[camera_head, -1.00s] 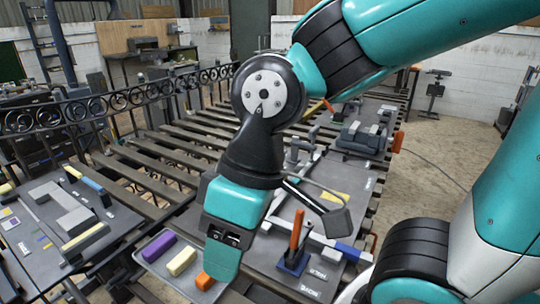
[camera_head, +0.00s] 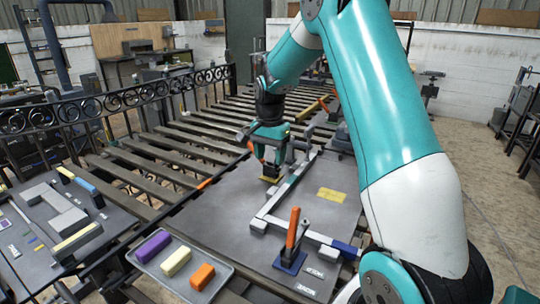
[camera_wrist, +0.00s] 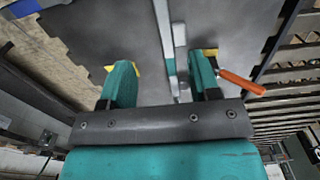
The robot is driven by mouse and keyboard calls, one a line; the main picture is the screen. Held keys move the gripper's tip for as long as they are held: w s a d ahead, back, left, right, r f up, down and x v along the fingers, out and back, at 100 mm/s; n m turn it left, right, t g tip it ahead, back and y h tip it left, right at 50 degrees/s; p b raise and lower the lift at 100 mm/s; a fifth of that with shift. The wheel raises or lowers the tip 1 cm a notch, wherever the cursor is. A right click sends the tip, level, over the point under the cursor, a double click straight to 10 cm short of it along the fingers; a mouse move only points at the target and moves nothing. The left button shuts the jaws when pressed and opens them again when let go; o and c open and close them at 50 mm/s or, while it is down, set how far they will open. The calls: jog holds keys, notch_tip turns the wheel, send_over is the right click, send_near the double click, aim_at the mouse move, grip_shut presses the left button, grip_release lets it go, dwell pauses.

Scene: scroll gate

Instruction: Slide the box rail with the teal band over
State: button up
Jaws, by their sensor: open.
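A long light-grey rail (camera_head: 280,195) runs diagonally across the dark plate (camera_head: 225,205) in the head view. My gripper (camera_head: 269,168) is pointed down over the plate near the far part of the rail. In the wrist view my gripper (camera_wrist: 164,76) is open, with one teal finger on either side of the rail. I see no contact with it. The gripper hides part of the fittings behind it.
An upright orange handle (camera_head: 293,228) stands on a blue block near the plate's front. A tray (camera_head: 215,283) with purple, yellow and orange blocks lies front left. Another orange handle (camera_wrist: 242,88) lies near my right finger in the wrist view. An ornate railing (camera_head: 120,103) stands left.

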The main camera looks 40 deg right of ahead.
aim_at(270, 204)
jog(key=shift+f, duration=0.1)
notch_tip(270, 204, down, 17)
jog(key=p, duration=0.2)
jog(key=shift+f+p, duration=0.1)
jog(key=shift+p, duration=0.25)
dwell(0.4)
grip_shut()
